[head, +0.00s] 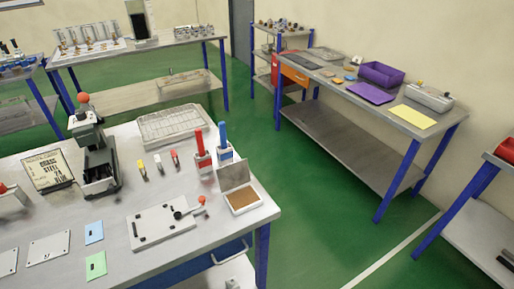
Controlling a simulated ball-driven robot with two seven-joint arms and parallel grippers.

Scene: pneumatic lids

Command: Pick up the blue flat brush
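A blue upright handle (223,138) stands in a white block at the right back part of the near table (120,215). It looks like the blue brush, but its bristles are hidden or too small to tell. A similar red handle (199,143) stands upright just to its left in a red and white block. An open box (243,199) with a brown filling and a raised grey lid is in front of them. Neither of my grippers is in view.
A wire tray (173,123), a lever press (97,155) and a white plate with a knobbed lever (163,222) are on the near table. A green floor aisle (310,200) separates it from a bench with purple bins (382,74) at the right.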

